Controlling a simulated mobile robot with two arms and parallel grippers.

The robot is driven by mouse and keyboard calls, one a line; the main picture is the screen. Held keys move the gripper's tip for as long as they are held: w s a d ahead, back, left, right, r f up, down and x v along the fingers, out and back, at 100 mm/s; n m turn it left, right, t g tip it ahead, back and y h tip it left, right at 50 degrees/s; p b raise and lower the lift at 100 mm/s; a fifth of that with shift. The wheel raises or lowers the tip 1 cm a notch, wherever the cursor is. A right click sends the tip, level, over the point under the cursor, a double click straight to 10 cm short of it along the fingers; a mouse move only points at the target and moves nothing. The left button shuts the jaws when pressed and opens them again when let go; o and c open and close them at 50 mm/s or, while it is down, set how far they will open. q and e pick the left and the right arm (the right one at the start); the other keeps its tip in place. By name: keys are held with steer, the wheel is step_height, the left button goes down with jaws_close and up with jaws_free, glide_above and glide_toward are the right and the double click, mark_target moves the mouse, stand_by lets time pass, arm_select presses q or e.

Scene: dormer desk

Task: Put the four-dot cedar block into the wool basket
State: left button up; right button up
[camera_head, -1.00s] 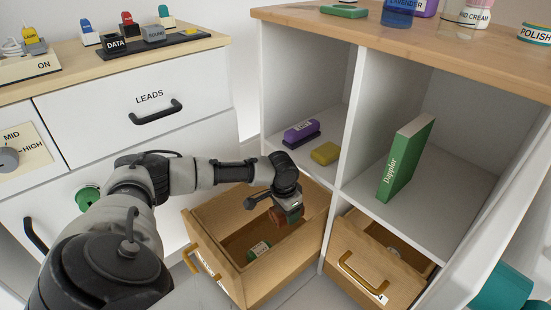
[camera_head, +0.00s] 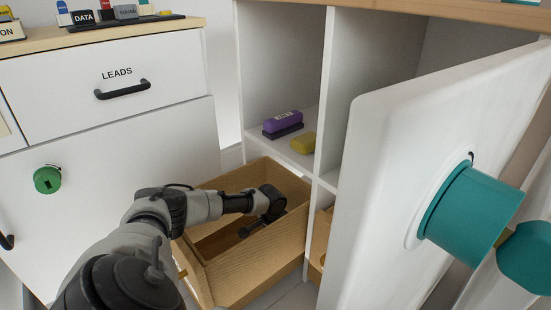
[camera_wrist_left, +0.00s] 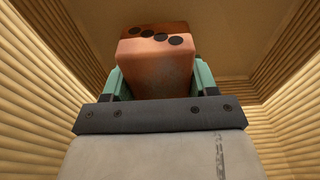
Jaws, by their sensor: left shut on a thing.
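The cedar block (camera_wrist_left: 155,55), reddish brown with several dark dots along its near edge, sits between the teal fingers of my left gripper (camera_wrist_left: 158,78) in the left wrist view. The gripper is shut on it. Ribbed, light brown walls surround them there. In the head view my left gripper (camera_head: 246,230) is down inside an open wooden, drawer-like bin (camera_head: 248,272), below its rim; the block is hidden there. I cannot read any label to tell whether this bin is the wool basket. My right gripper is not in view.
A white door (camera_head: 395,150) with a large teal knob (camera_head: 468,208) stands open at right, covering part of the shelves. A purple stapler-like thing (camera_head: 283,122) and a yellow block (camera_head: 303,143) lie on the shelf above the bin. A white LEADS cabinet (camera_head: 100,190) stands left.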

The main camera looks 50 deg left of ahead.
arm_select(q)
step_height(320, 180, down, 3)
steer(key=shift+b, duration=0.95)
steer(key=shift+r, duration=0.1)
steer(key=o, duration=1)
steer(key=shift+c, duration=0.2)
